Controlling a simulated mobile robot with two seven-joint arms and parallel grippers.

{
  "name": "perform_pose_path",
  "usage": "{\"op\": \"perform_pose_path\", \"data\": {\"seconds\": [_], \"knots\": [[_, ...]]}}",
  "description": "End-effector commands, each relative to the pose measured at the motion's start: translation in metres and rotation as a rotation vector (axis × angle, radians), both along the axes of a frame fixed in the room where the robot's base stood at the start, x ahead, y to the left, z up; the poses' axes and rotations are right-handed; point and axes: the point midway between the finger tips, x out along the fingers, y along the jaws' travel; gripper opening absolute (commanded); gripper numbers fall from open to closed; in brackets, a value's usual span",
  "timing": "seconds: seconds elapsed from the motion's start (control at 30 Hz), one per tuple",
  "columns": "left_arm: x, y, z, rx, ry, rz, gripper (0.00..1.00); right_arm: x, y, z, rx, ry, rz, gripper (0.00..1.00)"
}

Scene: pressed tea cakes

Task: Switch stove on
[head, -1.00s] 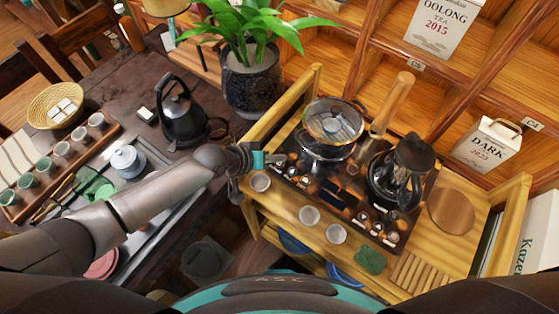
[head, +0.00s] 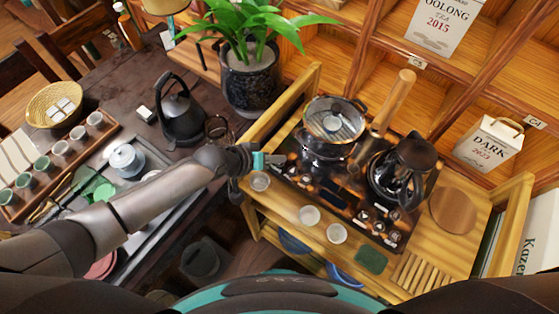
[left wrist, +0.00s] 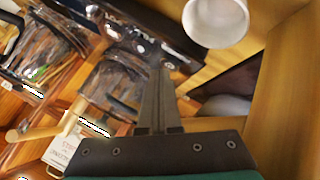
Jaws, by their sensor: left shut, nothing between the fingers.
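The stove (head: 318,197) is a dark two-burner panel set in a wooden cart. A glass-lidded pot (head: 334,122) stands on its far burner and a dark glass kettle (head: 403,165) on the other. Several small knobs sit at its left end, and more knobs (head: 378,222) lie near its right front edge. My left gripper (head: 277,160) is at the stove's left end, close beside the knobs there. In the left wrist view its fingers (left wrist: 158,75) are together and empty, with the tips near the stove edge. I cannot tell whether they touch a knob. My right gripper is out of view.
White cups (head: 310,215) stand in front of the stove, one (head: 260,181) just below my left gripper. A green cloth (head: 371,260) and a round wooden board (head: 453,211) lie on the cart. A black kettle (head: 181,110) and potted plant (head: 250,85) stand at the left.

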Motion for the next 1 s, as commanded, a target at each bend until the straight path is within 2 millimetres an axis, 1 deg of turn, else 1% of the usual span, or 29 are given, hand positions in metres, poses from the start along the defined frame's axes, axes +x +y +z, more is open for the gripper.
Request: {"op": "perform_pose_path", "data": {"seconds": [1.0], "knots": [[0.0000, 0.0002, -0.0059, 0.000, 0.001, 0.001, 0.00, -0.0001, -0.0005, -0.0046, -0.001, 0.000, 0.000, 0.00]]}}
